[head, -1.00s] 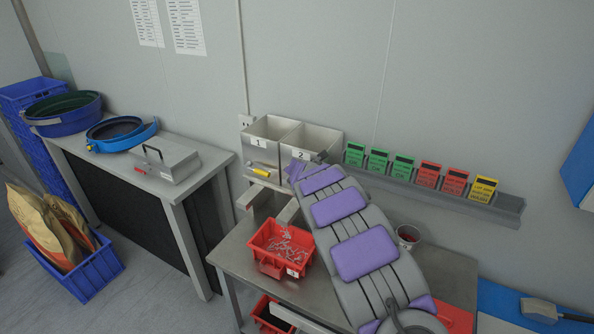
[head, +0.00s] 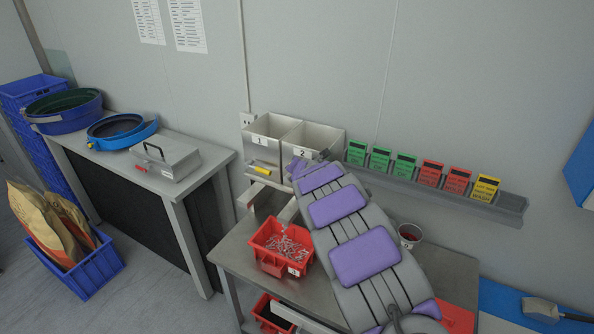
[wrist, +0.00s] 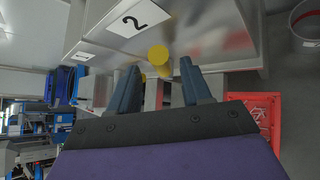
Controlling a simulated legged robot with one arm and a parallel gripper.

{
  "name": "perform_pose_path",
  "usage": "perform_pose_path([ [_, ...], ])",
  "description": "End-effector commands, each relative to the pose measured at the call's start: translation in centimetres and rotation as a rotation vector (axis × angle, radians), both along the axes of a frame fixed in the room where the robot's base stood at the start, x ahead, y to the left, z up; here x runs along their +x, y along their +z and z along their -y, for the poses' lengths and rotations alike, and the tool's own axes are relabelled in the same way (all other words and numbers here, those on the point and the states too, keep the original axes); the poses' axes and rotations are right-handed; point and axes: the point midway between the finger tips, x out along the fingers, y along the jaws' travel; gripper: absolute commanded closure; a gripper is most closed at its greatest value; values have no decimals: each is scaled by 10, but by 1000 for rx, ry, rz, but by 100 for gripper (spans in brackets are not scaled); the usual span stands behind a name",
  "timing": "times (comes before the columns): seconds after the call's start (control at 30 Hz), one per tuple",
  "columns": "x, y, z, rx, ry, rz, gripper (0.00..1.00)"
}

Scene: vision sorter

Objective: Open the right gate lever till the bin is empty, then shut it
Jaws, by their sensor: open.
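Two metal bins stand side by side against the wall, labelled 1 (head: 268,130) and 2 (head: 314,138). In the wrist view, bin 2 (wrist: 215,30) is close in front of me. A yellow lever knob (wrist: 158,55) sits below its label. My gripper (wrist: 160,76) is open, with the knob between its two fingertips and no clear grip on it. In the head view my arm hides the right lever. The left lever, with a yellow handle (head: 263,170), shows on bin 1. A red tray (head: 268,265) holding small metal parts stands below the bins; it also shows in the wrist view (wrist: 278,110).
A metal table (head: 238,253) carries the red tray and a small bucket (head: 410,236). A rail (head: 400,178) with green, red and yellow cards runs along the wall at right. A side bench at left holds blue sieves (head: 120,133) and a metal box (head: 165,160).

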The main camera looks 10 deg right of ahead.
Motion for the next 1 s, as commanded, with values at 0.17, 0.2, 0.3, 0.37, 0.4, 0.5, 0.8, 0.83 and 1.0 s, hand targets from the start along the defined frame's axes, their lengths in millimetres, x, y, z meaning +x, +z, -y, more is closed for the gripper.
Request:
perform_pose_path([
  [0.17, -20, 11, 2, -5, -4, -1, 52],
  [0.2, -24, 14, 1, -5, -2, 0, 52],
  [0.3, -36, 20, 1, -4, -3, -1, 52],
  [0.37, -43, 23, 1, -4, -3, -1, 52],
  [0.4, -47, 27, 1, -5, -2, -1, 52],
  [0.5, -60, 34, 2, -4, -6, -2, 52],
  [0.8, -98, 55, 2, -5, -3, -3, 52],
  [0.83, -102, 58, 1, -6, -2, -2, 52],
  [1.0, -121, 67, 2, -4, -2, -3, 52],
])
